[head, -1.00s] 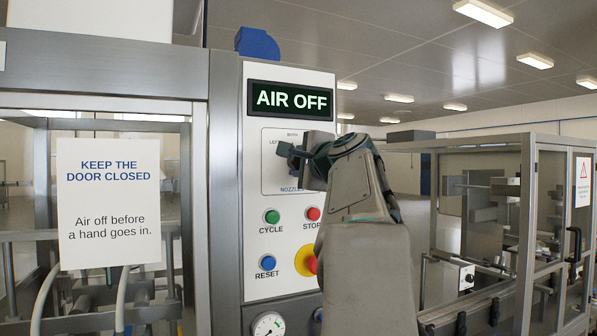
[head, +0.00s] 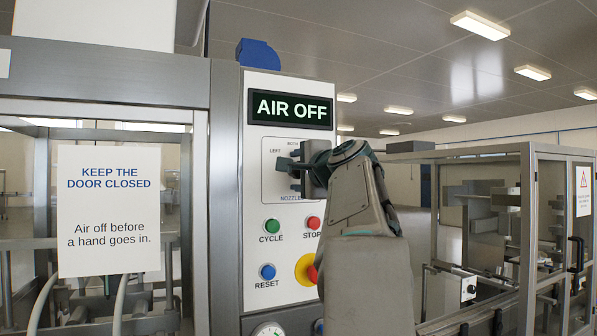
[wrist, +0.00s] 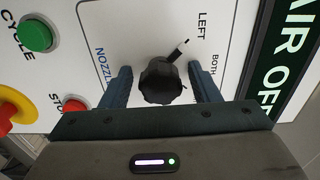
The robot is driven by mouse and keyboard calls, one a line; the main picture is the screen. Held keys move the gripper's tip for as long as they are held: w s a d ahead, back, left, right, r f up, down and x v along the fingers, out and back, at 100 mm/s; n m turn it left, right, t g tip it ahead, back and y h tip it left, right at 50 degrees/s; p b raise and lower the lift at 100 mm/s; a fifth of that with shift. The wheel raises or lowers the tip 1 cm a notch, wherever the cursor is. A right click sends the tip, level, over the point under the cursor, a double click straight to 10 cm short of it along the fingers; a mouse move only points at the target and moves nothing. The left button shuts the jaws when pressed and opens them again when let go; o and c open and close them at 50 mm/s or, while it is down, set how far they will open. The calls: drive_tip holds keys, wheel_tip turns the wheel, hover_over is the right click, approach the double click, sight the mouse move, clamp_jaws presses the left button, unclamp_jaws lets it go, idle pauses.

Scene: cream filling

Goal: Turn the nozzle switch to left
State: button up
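The nozzle switch is a black ribbed knob (wrist: 158,88) with a white-marked pointer, on a white panel. In the wrist view the pointer points towards the word LEFT, on the side away from my palm. In the head view the knob (head: 284,163) is partly hidden by my gripper. My gripper (head: 294,168) is at the panel. In the wrist view its two dark fingers (wrist: 159,72) stand open on either side of the knob, with a visible gap on each side. The BOTH and NOZZLE lettering is partly covered.
A display (head: 291,107) above reads AIR OFF. Below the switch are a green CYCLE button (head: 271,226), a red STOP button (head: 314,223), a blue RESET button (head: 267,271) and a red-yellow emergency stop (head: 308,270), close to my arm. A door notice (head: 108,212) hangs left.

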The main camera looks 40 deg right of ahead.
drive_tip(key=b+v, duration=0.3)
drive_tip(key=v, duration=1.1)
drive_tip(key=shift+w, duration=0.15)
